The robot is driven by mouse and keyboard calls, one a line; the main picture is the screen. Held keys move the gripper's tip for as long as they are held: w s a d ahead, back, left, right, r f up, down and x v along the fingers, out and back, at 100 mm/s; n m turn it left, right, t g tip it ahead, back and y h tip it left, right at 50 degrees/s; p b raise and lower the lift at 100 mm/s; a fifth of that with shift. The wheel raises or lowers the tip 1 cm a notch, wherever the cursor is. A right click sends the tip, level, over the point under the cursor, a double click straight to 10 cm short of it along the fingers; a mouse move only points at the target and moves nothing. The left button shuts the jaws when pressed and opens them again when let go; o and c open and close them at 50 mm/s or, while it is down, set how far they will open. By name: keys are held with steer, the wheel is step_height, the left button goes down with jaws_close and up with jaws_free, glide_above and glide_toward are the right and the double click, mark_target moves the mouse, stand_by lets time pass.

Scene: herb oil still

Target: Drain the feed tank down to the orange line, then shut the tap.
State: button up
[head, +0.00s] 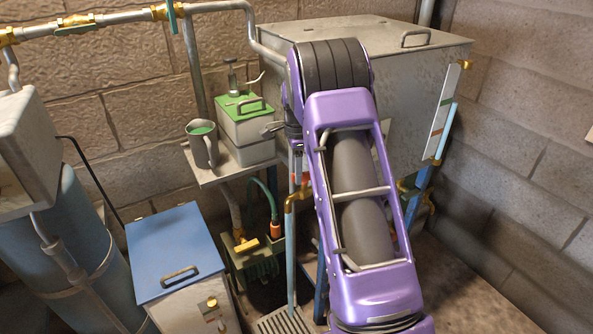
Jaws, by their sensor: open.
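The large grey metal feed tank (400,90) stands at the back, partly behind my purple arm. On its right side, a white gauge board (447,95) carries a green mark and, lower, an orange line (437,132). The pale blue in the sight tube (446,130) reaches about the green mark, above the orange line. A brass spout (297,196) shows left of my arm. A straight pale blue column below it, apparently running liquid, drops toward a floor grate (283,322). The tap handle is not clearly visible. My gripper (272,130) is open, mostly hidden behind my arm.
A shelf (207,174) holds a grey jug (203,145) and a green-lidded box (245,120). A blue-lidded box (175,250) and blue drum (80,250) stand left. Pipes with brass valves run along the back wall. Bare floor lies at right.

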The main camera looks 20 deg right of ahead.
step_height(320, 180, up, 18)
steer(key=p, duration=0.2)
steer(key=shift+f, duration=0.25)
stand_by(6.8)
